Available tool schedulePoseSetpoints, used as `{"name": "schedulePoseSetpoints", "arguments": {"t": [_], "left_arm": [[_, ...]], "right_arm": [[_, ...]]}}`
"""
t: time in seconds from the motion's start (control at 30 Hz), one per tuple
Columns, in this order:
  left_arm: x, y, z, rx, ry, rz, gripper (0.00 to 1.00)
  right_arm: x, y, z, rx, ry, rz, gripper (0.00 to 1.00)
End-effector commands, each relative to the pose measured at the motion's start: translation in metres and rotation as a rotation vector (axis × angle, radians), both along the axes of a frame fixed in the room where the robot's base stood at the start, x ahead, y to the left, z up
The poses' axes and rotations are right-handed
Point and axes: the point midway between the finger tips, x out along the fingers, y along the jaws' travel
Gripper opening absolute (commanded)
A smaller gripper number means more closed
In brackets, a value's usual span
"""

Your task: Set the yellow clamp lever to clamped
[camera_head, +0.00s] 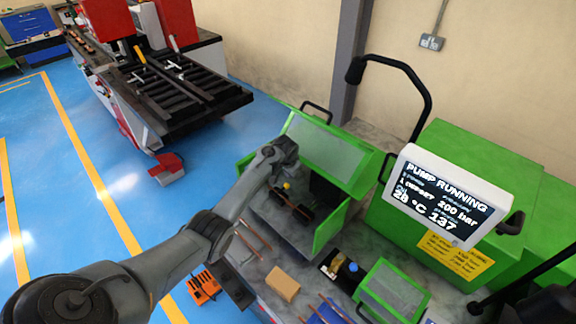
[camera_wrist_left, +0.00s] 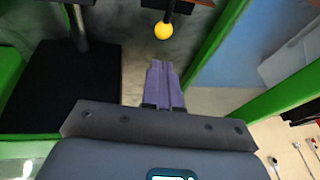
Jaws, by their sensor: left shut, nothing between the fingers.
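The yellow clamp lever shows its round yellow knob (camera_wrist_left: 163,31) on a short black stem at the top of the left wrist view. In the head view the small yellow knob (camera_head: 287,186) is just below my left wrist, inside the green bender. My left gripper (camera_wrist_left: 160,64) is shut and empty. Its purple fingertips point toward the knob, with a visible gap between them in the picture. The fingers cannot be made out in the head view. Whether the lever is clamped cannot be told. My right gripper is not in view.
A raised green guard with a clear window (camera_head: 331,147) stands behind my left wrist. Green side panels (camera_wrist_left: 216,42) and a black block (camera_wrist_left: 62,88) flank the fingers. A screen (camera_head: 444,198) reads "PUMP RUNNING", 200 bar. A tan block (camera_head: 283,284) lies on the bench.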

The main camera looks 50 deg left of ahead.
Motion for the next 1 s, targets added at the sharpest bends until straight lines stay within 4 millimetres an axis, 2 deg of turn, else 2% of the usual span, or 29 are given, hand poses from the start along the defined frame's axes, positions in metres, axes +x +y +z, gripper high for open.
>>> {"name": "schedulePoseSetpoints", "arguments": {"t": [0.2,0.4,1.0], "left_arm": [[-0.006,-0.006,0.026,0.001,-0.004,-0.001,0.0],[-0.009,-0.008,0.037,0.001,-0.002,0.0,0.0],[-0.012,-0.012,0.035,0.008,0.001,-0.005,0.0]], "right_arm": [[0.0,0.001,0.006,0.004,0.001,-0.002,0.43],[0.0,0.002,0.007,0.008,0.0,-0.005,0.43],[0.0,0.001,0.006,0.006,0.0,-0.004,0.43]]}}
